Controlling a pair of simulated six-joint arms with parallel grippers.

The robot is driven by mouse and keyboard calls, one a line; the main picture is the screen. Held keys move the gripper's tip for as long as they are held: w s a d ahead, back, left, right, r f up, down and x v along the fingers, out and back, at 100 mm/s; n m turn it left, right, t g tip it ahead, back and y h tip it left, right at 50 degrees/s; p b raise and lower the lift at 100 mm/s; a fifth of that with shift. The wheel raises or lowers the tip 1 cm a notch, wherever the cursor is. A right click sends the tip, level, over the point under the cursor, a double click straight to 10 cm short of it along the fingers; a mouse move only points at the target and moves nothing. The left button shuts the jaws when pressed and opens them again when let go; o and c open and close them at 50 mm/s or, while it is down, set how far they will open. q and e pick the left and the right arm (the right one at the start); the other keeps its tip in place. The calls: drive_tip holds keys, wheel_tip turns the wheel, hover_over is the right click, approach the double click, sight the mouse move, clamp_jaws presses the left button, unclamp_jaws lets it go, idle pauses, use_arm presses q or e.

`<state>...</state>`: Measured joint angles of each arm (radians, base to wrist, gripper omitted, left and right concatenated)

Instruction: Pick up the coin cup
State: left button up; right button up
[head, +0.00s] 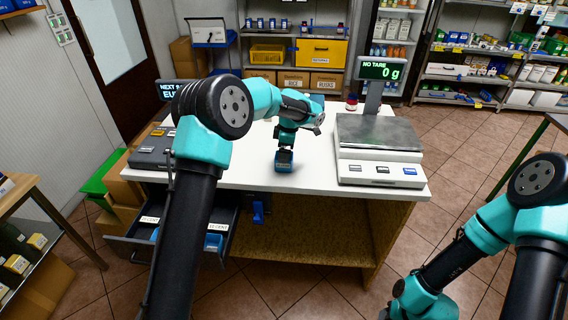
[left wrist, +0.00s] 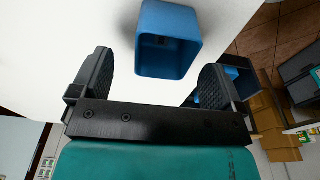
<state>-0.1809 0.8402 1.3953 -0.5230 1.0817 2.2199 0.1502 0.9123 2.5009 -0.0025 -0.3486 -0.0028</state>
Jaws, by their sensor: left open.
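The blue coin cup (head: 284,167) stands on the white counter top near its front edge, below my left gripper (head: 285,152). In the left wrist view the square, open-mouthed cup (left wrist: 168,42) shows at the top, in the gap ahead of the fingers. My left gripper (left wrist: 157,78) is open, one finger to either side of the cup's near end. I see no contact between the fingers and the cup. My right arm shows at the lower right of the head view, but its gripper is out of view.
A scale (head: 380,148) reading 0 g stands on the right of the counter (head: 315,181). A cash register (head: 152,150) is on the left, with an open drawer (head: 190,222) below it holding blue items. A small jar (head: 351,103) stands at the back.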

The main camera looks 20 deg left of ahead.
use_arm(q)
drive_tip(key=shift+s+a+f, duration=0.15)
drive_tip(key=shift+f, duration=1.15)
drive_tip(key=shift+s+a+f, duration=0.1)
drive_tip(key=shift+f, duration=1.2)
drive_tip(key=shift+c, duration=0.2)
drive_tip(key=c, duration=0.9)
drive_tip(key=shift+r, duration=0.1)
drive_tip(key=shift+c, duration=0.2)
drive_tip(key=shift+r, duration=0.5)
wheel_tip(320, 180, up, 3)
drive_tip(key=shift+f, duration=0.15)
drive_tip(key=s+d+r, duration=0.1)
drive_tip(key=s+d, duration=0.3)
drive_tip(key=s, duration=1.1)
drive_tip(key=shift+s+d, duration=0.2)
drive_tip(key=shift+s, duration=0.05)
